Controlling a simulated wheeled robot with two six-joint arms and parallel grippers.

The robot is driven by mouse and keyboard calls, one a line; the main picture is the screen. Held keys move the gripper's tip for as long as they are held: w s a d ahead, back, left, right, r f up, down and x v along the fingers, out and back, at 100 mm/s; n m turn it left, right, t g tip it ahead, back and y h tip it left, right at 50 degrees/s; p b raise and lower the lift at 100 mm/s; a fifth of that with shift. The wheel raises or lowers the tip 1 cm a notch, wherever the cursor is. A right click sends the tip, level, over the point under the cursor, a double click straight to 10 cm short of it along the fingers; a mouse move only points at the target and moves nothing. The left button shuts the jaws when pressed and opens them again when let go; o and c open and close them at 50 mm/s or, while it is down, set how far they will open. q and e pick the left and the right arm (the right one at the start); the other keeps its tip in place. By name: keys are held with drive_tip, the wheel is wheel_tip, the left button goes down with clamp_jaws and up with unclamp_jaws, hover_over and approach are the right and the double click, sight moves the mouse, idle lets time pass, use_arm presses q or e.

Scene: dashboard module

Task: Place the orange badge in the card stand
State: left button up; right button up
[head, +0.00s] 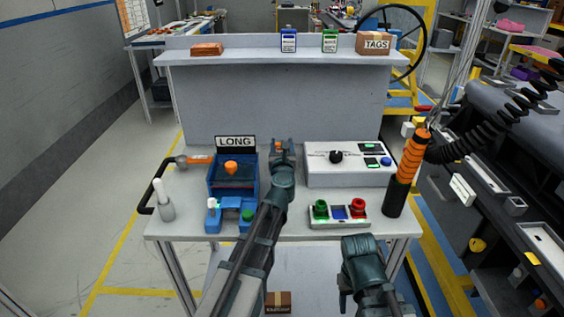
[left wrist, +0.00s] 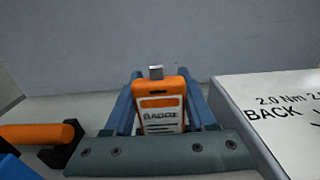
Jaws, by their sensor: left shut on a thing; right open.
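The orange badge (left wrist: 160,103) shows in the left wrist view, upright with its printed white label facing the camera and a grey clip on top. My left gripper (head: 283,148) is shut on it, one finger on each side, above the back middle of the table. In the head view the gripper largely hides the badge. My right gripper (head: 358,242) is open and empty at the table's front edge. I cannot clearly make out a card stand; a blue card (head: 289,40) and a green card (head: 329,40) stand upright on the raised shelf.
The raised shelf (head: 230,58) also bears an orange-brown block (head: 206,49) and a TAGS box (head: 373,43). On the table are a blue LONG fixture (head: 222,190), a white control box (head: 321,178), a button tray (head: 325,222) and an orange-and-black tool (head: 399,192).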

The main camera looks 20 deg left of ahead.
use_arm(q)
drive_tip(key=shift+f+b, duration=1.95)
drive_tip(key=shift+r, duration=0.15)
drive_tip(key=o, duration=1.4)
drive_tip(key=shift+c, duration=0.2)
